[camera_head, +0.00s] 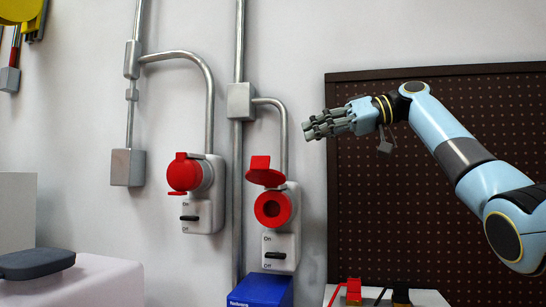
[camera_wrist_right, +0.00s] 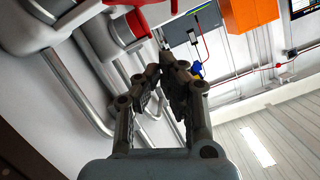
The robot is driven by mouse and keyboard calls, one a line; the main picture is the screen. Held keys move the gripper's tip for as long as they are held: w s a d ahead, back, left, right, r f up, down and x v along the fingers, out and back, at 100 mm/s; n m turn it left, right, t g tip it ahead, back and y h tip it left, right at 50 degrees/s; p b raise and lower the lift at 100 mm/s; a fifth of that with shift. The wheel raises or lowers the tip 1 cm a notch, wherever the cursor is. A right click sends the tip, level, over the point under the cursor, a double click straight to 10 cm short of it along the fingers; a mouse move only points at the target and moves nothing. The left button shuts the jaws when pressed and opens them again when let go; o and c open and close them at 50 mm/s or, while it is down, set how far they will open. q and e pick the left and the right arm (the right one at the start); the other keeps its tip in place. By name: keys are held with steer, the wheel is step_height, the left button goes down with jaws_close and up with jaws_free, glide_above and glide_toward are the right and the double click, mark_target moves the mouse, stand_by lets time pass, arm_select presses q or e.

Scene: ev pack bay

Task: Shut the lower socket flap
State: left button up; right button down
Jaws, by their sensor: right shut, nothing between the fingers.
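The lower socket (camera_head: 287,207) is on the wall at the middle, with a red round opening facing out. Its red flap (camera_head: 265,176) is raised, standing out above the opening. A second socket (camera_head: 206,180), to the left and slightly higher, has its red flap (camera_head: 183,174) down over its front. My right gripper (camera_head: 307,130) is shut and empty, up and to the right of the raised flap and apart from it. In the right wrist view, the gripper (camera_wrist_right: 166,62) points toward the wall fittings, with red and grey socket parts (camera_wrist_right: 122,28) at upper left. My left gripper is out of view.
Grey conduits (camera_head: 239,60) run down the wall by the sockets. Switches sit under both sockets. A dark pegboard (camera_head: 400,200) is behind my right arm. A blue box (camera_head: 260,291) lies below the lower socket. A white case (camera_head: 95,275) is at lower left.

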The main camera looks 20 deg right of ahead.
step_height(320, 180, up, 3)
steer(key=p, duration=0.4)
glide_above(266, 173)
steer(key=w+d, duration=0.2)
steer(key=shift+n, duration=0.3)
steer(key=f, duration=0.4)
steer(key=shift+s+a+f, duration=0.15)
steer(key=shift+s+a, duration=0.05)
steer(key=shift+a, duration=0.05)
steer(key=shift+s+f, duration=0.3)
steer(key=shift+f, duration=0.25)
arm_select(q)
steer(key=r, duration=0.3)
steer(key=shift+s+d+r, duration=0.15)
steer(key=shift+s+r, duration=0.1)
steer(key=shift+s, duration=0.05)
arm_select(e)
steer(key=shift+a+f, duration=0.1)
arm_select(q)
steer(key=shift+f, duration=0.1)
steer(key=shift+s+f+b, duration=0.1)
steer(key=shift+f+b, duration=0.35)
steer(key=shift+b, duration=0.2)
arm_select(e)
steer(key=shift+s+a+f+n, duration=0.2)
steer(key=shift+s+f+n, duration=0.05)
steer(key=shift+n, duration=0.05)
